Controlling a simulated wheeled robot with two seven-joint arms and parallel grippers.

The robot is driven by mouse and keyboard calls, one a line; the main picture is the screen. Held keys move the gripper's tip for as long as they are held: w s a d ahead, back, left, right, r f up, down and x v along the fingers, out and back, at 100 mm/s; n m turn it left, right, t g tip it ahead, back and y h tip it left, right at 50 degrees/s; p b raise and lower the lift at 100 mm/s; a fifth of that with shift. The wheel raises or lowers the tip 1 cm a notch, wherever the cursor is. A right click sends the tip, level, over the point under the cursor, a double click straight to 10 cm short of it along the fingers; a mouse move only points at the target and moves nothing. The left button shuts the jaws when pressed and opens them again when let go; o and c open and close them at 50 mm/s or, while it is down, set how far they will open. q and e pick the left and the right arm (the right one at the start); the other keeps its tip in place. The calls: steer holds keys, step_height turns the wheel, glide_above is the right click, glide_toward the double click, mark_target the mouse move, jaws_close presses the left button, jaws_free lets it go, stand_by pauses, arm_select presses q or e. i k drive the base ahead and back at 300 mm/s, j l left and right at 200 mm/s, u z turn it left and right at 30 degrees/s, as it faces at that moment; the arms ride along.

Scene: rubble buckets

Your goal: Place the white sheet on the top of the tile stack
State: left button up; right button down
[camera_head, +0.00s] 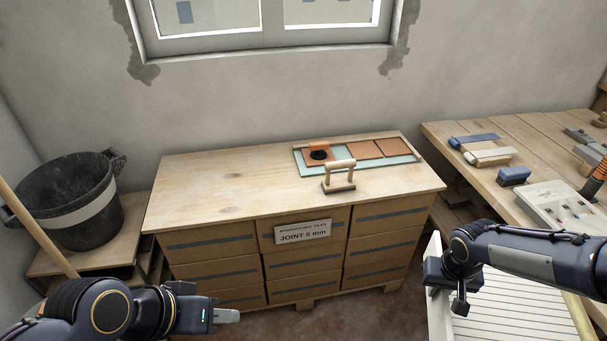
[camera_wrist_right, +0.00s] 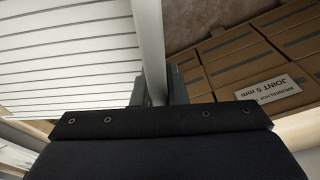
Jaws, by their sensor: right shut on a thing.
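The white sheet (camera_head: 500,318) looks like a ribbed white panel at the lower right, partly behind my right arm. My right gripper (camera_head: 435,288) is shut on its raised left edge. In the right wrist view the edge (camera_wrist_right: 150,45) runs between the fingers, with the ribbed face (camera_wrist_right: 65,45) to the left. The tile stack (camera_head: 300,255) is several brown boxes with a wooden board (camera_head: 230,180) on top; its boxes (camera_wrist_right: 265,50) also show in the wrist view. My left gripper (camera_head: 225,316) is in front of the stack's lower left, apart from it; its finger gap is not clear.
On the board are a pale green sheet with orange tiles (camera_head: 365,149) and a wooden-handled trowel (camera_head: 339,178). A black bucket (camera_head: 70,195) stands left on a low wooden support. A workbench (camera_head: 480,180) with tools stands right. The board's left half is clear.

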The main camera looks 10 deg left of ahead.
mark_target(223, 180)
steer(key=i+j+u, duration=0.1)
steer(key=u, duration=2.4)
steer(key=i+l+u, duration=0.1)
steer(key=i+l, duration=0.2)
steer(key=i+l+u, duration=0.1)
steer(key=i+l, duration=0.15)
steer(key=l, duration=0.2)
steer(key=i+l+u, duration=0.1)
steer(key=i+l, duration=0.15)
steer(key=l, duration=0.15)
steer(key=i+l+u, duration=0.1)
steer(key=l, duration=0.3)
steer(key=i, duration=0.1)
